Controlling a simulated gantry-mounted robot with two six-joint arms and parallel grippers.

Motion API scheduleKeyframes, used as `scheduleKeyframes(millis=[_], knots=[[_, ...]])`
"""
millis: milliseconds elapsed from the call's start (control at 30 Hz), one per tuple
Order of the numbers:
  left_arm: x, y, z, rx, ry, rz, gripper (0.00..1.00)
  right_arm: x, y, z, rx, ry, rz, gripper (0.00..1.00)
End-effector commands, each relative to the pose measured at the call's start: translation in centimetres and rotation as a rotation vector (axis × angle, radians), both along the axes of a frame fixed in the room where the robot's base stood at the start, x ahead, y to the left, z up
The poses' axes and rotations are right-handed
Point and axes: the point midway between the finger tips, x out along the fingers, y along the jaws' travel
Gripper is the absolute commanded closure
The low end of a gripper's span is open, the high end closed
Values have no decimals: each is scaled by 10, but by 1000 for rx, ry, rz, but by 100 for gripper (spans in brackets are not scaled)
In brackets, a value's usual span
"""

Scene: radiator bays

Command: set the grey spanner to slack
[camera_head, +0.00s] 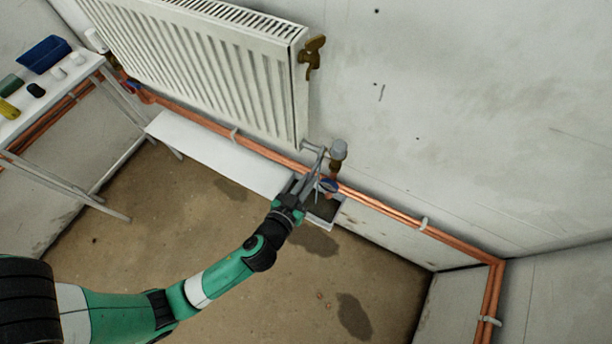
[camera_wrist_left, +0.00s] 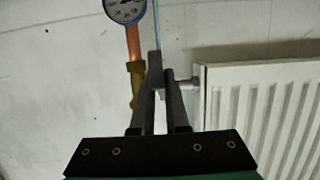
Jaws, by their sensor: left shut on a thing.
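My left gripper (camera_head: 322,156) reaches the pipework below the radiator's lower right corner. In the left wrist view its two dark fingers (camera_wrist_left: 160,75) are closed together near the radiator's grey pipe stub (camera_wrist_left: 187,85). A thin blue-grey bar, apparently the grey spanner (camera_wrist_left: 157,25), runs out from between the fingertips to the top of that view. The fingers hide its other end. I cannot read a slack mark or its exact setting. My right gripper is in neither view.
The white radiator (camera_head: 200,65) hangs on the wall with a brass valve (camera_head: 312,55) at its upper right. A grey-capped valve (camera_head: 338,150) and a round gauge (camera_head: 328,185) sit close to my gripper. Copper pipes (camera_head: 390,212) run along the wall. A white bench (camera_head: 60,90) stands left.

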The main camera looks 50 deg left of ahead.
Motion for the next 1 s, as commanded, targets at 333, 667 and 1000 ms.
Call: scheduleKeyframes(millis=[333, 667, 1000], knots=[[0, 0, -1, 0, 2, 1, 57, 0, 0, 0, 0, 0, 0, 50], [-10, -5, 2, 0, 4, -3, 57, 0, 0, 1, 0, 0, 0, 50], [-83, -34, 28, 1, 5, -9, 57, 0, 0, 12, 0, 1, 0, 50]])
